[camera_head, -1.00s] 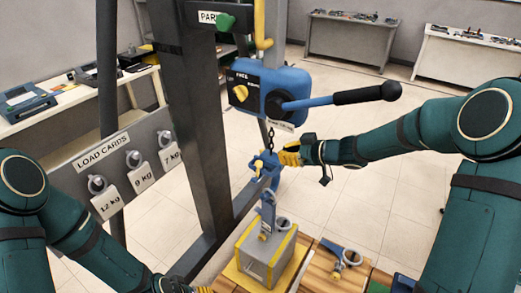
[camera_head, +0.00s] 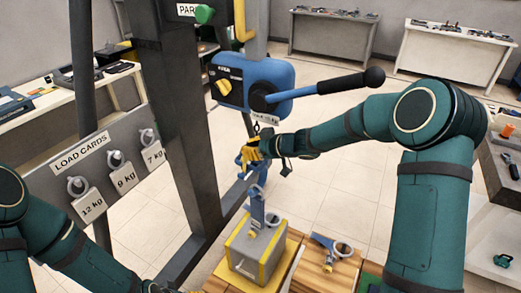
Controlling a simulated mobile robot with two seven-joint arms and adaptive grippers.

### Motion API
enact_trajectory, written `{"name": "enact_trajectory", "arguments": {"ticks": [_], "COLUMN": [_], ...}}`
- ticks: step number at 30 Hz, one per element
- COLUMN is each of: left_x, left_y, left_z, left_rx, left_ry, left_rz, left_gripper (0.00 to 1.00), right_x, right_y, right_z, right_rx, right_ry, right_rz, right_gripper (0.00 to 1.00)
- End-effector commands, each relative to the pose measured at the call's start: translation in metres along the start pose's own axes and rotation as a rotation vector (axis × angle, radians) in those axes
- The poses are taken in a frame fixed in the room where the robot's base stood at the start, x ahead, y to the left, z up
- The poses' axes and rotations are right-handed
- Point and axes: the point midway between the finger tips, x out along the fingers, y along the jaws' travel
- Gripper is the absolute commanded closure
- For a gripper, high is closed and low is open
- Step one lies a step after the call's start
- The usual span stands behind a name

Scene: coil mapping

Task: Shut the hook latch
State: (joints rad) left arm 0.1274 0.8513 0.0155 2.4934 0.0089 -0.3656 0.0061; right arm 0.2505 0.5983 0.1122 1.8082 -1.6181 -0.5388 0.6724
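The blue hook (camera_head: 245,163) hangs on a short chain below the blue lever hoist (camera_head: 252,84). My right gripper (camera_head: 256,148) is at the hook's upper right, its yellow fingers overlapping it in the picture. The fingers hide part of the hook and its latch, so I cannot tell whether they touch or grip it. Below the hook stands a grey weight block with yellow edges (camera_head: 243,262), with an upright blue and grey shackle piece (camera_head: 257,208) on top. My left arm is at the lower left, and its gripper is mostly cut off by the bottom edge.
The hoist's black-gripped lever (camera_head: 350,82) sticks out right, above my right forearm. A dark steel post (camera_head: 180,120) and the load cards board (camera_head: 88,175) stand left. Another shackle piece (camera_head: 330,252) lies on the wooden boards. Open tiled floor lies behind.

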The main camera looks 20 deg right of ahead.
Motion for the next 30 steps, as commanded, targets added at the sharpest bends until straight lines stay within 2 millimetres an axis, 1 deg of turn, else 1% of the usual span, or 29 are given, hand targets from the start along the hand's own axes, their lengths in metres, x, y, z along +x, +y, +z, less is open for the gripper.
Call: {"name": "enact_trajectory", "arguments": {"ticks": [1, 6, 17, 24, 30], "left_x": [0.002, 0.003, 0.003, 0.011, 0.015], "left_y": [-0.001, -0.001, -0.001, -0.004, -0.006], "left_z": [0.001, 0.001, 0.001, 0.005, 0.007], "left_rx": [0.001, 0.001, 0.001, 0.003, 0.004], "left_ry": [-0.001, -0.003, -0.003, -0.010, -0.014], "left_rz": [0.000, 0.000, 0.000, 0.001, 0.001], "left_gripper": [0.44, 0.44, 0.44, 0.44, 0.44], "right_x": [0.006, 0.015, 0.015, 0.021, 0.025], "right_y": [0.000, -0.001, 0.000, 0.001, 0.002], "right_z": [0.000, 0.000, 0.000, 0.001, 0.000], "right_rx": [-0.001, 0.000, -0.001, -0.036, -0.060], "right_ry": [0.001, 0.000, 0.000, 0.001, 0.000], "right_rz": [-0.001, -0.001, 0.001, 0.017, 0.028], "right_gripper": [1.00, 1.00, 1.00, 1.00, 1.00]}}
